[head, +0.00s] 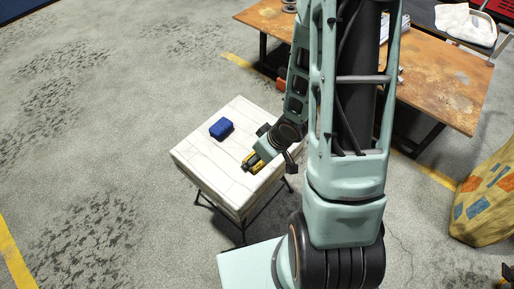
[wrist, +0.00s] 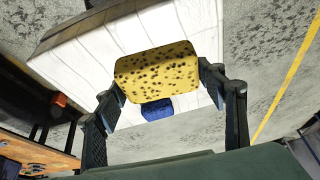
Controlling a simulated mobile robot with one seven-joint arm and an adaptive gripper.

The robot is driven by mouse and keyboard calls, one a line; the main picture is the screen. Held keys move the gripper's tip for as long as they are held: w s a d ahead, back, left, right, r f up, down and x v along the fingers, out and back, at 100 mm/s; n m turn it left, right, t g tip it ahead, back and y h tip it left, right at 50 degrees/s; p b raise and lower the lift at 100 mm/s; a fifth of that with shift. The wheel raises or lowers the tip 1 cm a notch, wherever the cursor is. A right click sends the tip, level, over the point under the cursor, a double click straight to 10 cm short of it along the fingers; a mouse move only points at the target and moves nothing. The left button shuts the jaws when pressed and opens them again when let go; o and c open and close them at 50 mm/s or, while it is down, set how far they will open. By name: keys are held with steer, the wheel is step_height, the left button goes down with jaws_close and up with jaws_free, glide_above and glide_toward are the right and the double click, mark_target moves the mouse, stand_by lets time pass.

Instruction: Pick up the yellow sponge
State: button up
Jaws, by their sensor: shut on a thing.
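The yellow sponge (wrist: 157,72), with dark pores, sits between the two fingers of my gripper (wrist: 160,85) in the wrist view. The fingers press on its two short ends. In the head view my gripper (head: 251,163) is low over the near right part of the white table, and only a little of the sponge (head: 247,160) shows there. Whether the sponge touches the tabletop is hard to tell.
A blue block (head: 222,128) lies on the white table (head: 193,156), and it also shows in the wrist view (wrist: 157,110). A rusty-topped workbench (head: 445,85) stands behind at the right. A patterned yellow sack (head: 485,205) stands at the far right. Open floor lies to the left.

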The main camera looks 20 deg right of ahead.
mark_target(262, 167)
steer(key=s+r+p, duration=0.1)
steer(key=p, duration=0.2)
steer(key=shift+a, duration=0.15)
steer(key=s+d+p, duration=0.1)
steer(key=p, duration=0.3)
steer(key=shift+r, duration=0.2)
steer(key=shift+s+d+r+p, duration=0.1)
steer(key=shift+s+r+p, duration=0.15)
steer(key=shift+s+p, duration=1)
steer(key=shift+w, duration=0.15)
